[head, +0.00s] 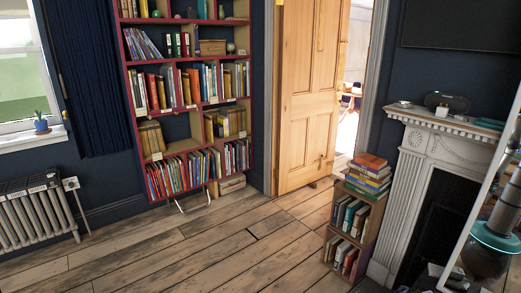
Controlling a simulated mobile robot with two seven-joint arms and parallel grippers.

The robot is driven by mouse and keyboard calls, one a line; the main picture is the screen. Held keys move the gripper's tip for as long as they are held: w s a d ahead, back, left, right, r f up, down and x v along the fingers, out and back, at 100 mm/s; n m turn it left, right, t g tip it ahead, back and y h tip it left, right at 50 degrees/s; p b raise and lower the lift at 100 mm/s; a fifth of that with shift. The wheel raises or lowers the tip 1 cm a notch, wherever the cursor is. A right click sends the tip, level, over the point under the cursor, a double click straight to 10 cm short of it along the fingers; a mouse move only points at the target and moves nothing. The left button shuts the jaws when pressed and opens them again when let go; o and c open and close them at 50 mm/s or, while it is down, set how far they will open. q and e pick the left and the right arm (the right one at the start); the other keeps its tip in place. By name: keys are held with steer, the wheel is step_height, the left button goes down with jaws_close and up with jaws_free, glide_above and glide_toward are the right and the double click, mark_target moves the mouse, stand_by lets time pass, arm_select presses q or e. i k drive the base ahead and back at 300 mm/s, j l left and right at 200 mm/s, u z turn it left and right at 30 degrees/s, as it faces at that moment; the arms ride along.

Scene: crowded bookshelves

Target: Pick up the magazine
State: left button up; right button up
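I cannot single out one magazine. Thin, colourful upright spines (178,176), which could be magazines or slim books, fill the lower shelf of the tall red-edged bookcase (120,58). More thin spines (236,155) stand to their right. A flat stack of books or magazines (368,172) lies on top of a low wooden bookcase (328,232) at the right. Neither of my grippers shows in the head view.
Bare wooden floor (165,255) lies open before the bookcase. A radiator (38,215) stands at the left wall. A wooden door (306,95) stands by a doorway. A white fireplace (402,195) and a leaning mirror, cut off by the frame, are at the right.

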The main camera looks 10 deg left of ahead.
mark_target(226, 73)
steer(key=i+j+u, duration=0.45)
steer(key=i+u, duration=0.25)
steer(key=i, duration=0.15)
steer(key=i+u, duration=0.35)
steer(key=i, duration=0.15)
steer(key=i+z, duration=0.1)
steer(key=i, duration=0.35)
steer(key=i+j+z, duration=0.15)
steer(key=i, duration=0.3)
steer(key=i+j+z, duration=0.1)
steer(key=i, duration=0.35)
steer(key=i+j+z, duration=0.1)
steer(key=i, duration=0.3)
